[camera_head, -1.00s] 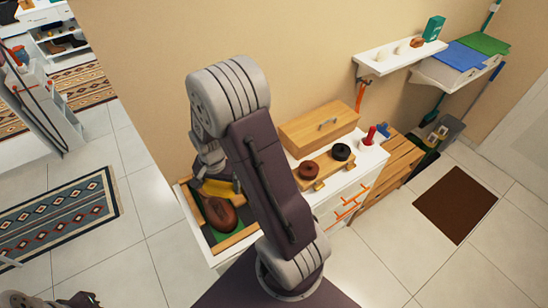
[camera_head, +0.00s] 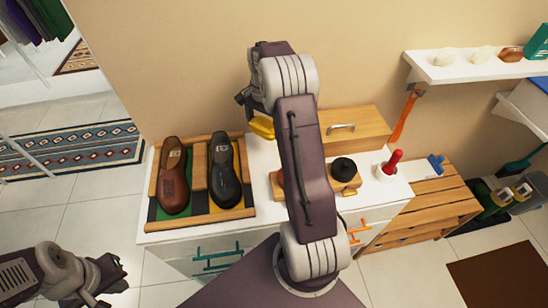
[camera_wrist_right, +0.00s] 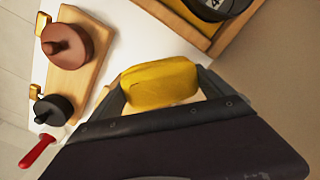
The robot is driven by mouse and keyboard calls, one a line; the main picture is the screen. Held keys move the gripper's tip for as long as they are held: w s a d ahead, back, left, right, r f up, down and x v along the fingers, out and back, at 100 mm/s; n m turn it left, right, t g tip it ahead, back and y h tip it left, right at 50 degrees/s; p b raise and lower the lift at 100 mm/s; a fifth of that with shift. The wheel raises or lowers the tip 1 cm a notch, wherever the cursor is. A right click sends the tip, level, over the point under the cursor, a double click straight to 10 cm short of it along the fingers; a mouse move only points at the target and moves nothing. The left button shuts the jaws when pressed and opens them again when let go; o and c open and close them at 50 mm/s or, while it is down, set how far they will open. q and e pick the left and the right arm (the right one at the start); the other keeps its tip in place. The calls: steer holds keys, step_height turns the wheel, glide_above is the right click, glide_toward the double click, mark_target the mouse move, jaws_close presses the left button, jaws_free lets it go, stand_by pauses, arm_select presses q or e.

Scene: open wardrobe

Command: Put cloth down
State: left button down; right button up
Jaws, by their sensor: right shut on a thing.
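The yellow cloth (camera_head: 262,127) is a folded pad held by my right gripper (camera_wrist_right: 163,88). The right wrist view shows the cloth (camera_wrist_right: 160,80) between the two fingers. It appears above the back of the white cabinet top (camera_head: 263,168), between the shoe tray and the wooden box; whether it touches the surface is unclear. My right forearm hides part of the cabinet top. My left gripper (camera_head: 98,288) is low at the left, away from the cabinet, and its finger opening is not clear.
A brown shoe (camera_head: 174,178) and black shoe (camera_head: 224,172) lie in the tray (camera_head: 152,208). A small wooden stand (camera_wrist_right: 75,68) carries red-brown and black round pieces. A wooden box (camera_head: 365,128), red-handled tool (camera_head: 393,160) and shelf (camera_head: 460,70) are to the right.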

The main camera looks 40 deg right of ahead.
steer(key=shift+f, duration=0.5)
steer(key=shift+a+r, duration=0.1)
steer(key=shift+a, duration=0.05)
glide_above(266, 153)
step_height(266, 153, down, 6)
steer(key=shift+r, duration=0.2)
steer(key=shift+w+f, duration=0.15)
steer(key=shift+f, duration=0.25)
steer(key=f, duration=0.3)
steer(key=shift+s, duration=0.2)
steer(key=shift+w+f, duration=0.15)
steer(key=shift+f, duration=0.2)
steer(key=shift+f, duration=0.1)
steer(key=o, duration=1.5)
